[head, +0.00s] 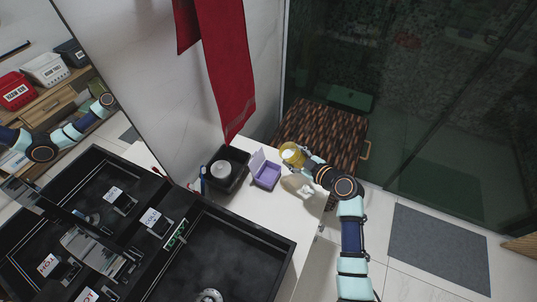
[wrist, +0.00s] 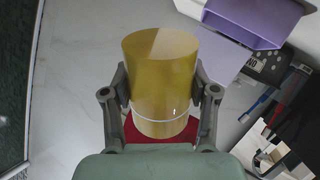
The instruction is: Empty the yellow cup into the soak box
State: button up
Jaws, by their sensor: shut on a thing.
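The yellow cup (head: 292,154) is at the right end of the white counter in the head view. In the wrist view the cup (wrist: 160,80) fills the middle, with a finger on each side. My gripper (wrist: 161,100) is shut on its sides. In the head view my gripper (head: 306,164) reaches the cup from the right. The cup's contents are unclear, though something pale shows at its mouth. The soak box (head: 266,174), purple with a raised lid, stands just left of the cup, apart from it. The box also shows in the wrist view (wrist: 255,22) at the upper right.
A black caddy (head: 225,172) with a round grey item stands left of the purple box. Black sinks (head: 235,258) lie at the front left. A red towel (head: 225,70) hangs above the counter. A brown wicker hamper (head: 322,132) stands behind the cup.

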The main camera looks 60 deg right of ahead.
aim_at(285, 145)
jog(key=shift+w+a+r+p, duration=0.2)
jog(key=shift+w+r+p, duration=0.15)
jog(key=shift+p, duration=0.8)
jog(key=shift+r+n+g+p, duration=0.45)
jog(key=shift+n+g+p, duration=0.3)
jog(key=shift+p, duration=1.25)
jog(key=shift+r+n+g+h+p, duration=0.4)
jog(key=shift+r+n+g+p, duration=0.25)
jog(key=shift+p, duration=1.95)
jog(key=shift+w+a+r+n+g+h+p, duration=0.15)
jog(key=shift+r+n+g+p, duration=0.25)
jog(key=shift+p, duration=1.05)
jog(key=shift+d+r+n+g+h+p, duration=0.15)
jog(key=shift+g+p, duration=0.35)
jog(key=shift+p, duration=0.9)
jog(key=shift+w+a+r+n+g+h+p, duration=0.3)
jog(key=shift+w+a+r+n+g+p, duration=0.25)
jog(key=shift+p, duration=0.6)
jog(key=shift+w+r+n+g+h+p, duration=0.15)
jog(key=shift+w+n+g+h+p, duration=0.05)
jog(key=shift+n+g+h+p, duration=0.2)
